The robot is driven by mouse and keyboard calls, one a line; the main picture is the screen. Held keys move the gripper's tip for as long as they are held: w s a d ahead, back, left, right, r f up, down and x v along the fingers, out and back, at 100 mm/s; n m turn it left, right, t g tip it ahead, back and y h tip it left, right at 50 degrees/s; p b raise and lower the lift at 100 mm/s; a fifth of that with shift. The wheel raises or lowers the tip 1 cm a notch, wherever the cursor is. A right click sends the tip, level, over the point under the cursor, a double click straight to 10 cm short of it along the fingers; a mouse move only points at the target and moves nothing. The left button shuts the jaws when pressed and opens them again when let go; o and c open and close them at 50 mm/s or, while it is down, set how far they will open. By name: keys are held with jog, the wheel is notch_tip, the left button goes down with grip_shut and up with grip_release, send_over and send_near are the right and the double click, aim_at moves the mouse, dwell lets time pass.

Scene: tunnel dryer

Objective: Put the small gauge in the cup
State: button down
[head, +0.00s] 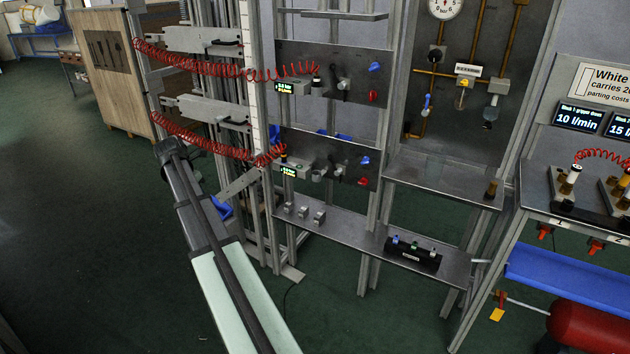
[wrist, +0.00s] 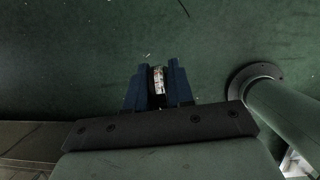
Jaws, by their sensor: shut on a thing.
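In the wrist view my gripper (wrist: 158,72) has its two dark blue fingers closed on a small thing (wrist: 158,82). That thing shows as a narrow whitish face with reddish marks, mostly hidden between the fingers. It may be the small gauge, but too little shows to be sure. Below the fingers only dark green floor shows in the wrist view. In the head view my arm reaches up from the bottom, and the fingers cannot be made out.
A grey shelf (head: 345,235) holds several small metal blocks and a black block (head: 413,254). Panels with knobs and red coiled hoses (head: 195,66) stand behind it. A large dial (head: 445,8) hangs above. A wooden cabinet (head: 110,70) is at left. Green floor (head: 80,220) is clear.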

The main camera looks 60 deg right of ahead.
jog(key=s+d+f+m+g, duration=0.1)
jog(key=s+d+f+m, duration=0.15)
jog(key=s+d, duration=0.95)
jog(key=s+d+f+m+g, duration=0.1)
jog(key=s+d+m, duration=0.2)
jog(key=s+d, duration=0.9)
jog(key=shift+w+d+f, duration=0.55)
jog(key=shift+w+d, duration=0.3)
jog(key=shift+d, duration=3)
jog(key=shift+w+d+f, duration=0.6)
jog(key=shift+w+d, duration=0.25)
jog(key=shift+d, duration=2.95)
jog(key=shift+w+d+f, duration=0.55)
jog(key=shift+w+d, duration=0.3)
jog(key=shift+d, duration=3)
jog(key=shift+f, duration=0.1)
jog(key=c, duration=1)
grip_release()
